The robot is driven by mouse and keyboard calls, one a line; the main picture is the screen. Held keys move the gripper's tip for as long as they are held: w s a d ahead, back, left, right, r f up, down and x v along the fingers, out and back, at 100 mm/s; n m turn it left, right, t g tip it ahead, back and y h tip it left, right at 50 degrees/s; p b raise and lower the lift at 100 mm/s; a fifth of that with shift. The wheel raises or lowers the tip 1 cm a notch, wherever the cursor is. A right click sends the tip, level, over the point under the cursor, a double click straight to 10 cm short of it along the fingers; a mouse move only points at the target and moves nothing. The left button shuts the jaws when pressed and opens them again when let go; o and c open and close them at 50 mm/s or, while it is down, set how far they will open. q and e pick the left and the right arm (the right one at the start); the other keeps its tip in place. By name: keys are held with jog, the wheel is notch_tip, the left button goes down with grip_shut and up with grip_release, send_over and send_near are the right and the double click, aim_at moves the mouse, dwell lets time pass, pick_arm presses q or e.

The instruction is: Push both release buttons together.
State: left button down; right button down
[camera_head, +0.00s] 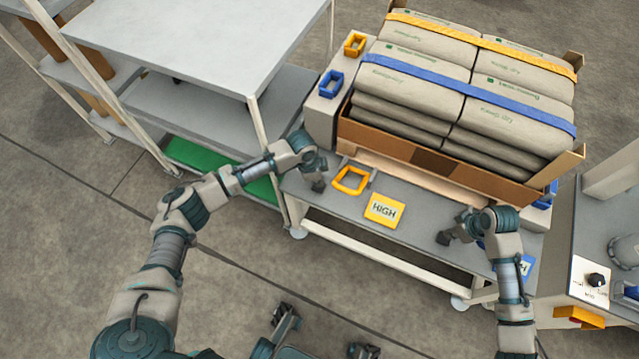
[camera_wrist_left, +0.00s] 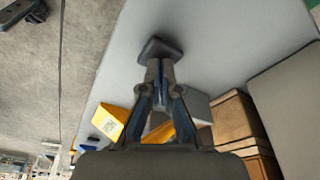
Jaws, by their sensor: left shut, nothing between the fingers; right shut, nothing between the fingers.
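A blue frame (camera_head: 331,84) and a yellow frame (camera_head: 355,44) sit on the grey housing left of the stacked sacks; another blue part (camera_head: 547,195) shows at the load's right end. My left gripper (camera_head: 318,185) is shut and empty over the bench's left end, left of a yellow open frame (camera_head: 350,180). In the left wrist view the closed fingers (camera_wrist_left: 160,50) show over a grey surface. My right gripper (camera_head: 444,238) is shut and empty over the bench's front right, left of a blue sign (camera_head: 525,266) that my arm partly covers.
Strapped sacks (camera_head: 410,80) lie in a cardboard tray (camera_head: 430,160) on the wheeled bench (camera_head: 330,203). A yellow HIGH sign (camera_head: 384,210) lies between the grippers. A grey shelf rack (camera_head: 200,40) stands left, a control box with a knob (camera_head: 596,280) right.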

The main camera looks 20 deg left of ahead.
jog(key=a+v, duration=0.1)
jog(key=v, duration=0.5)
jog(key=shift+w, duration=0.3)
dwell(0.9)
jog(key=shift+r, duration=0.1)
jog(key=shift+r, duration=0.1)
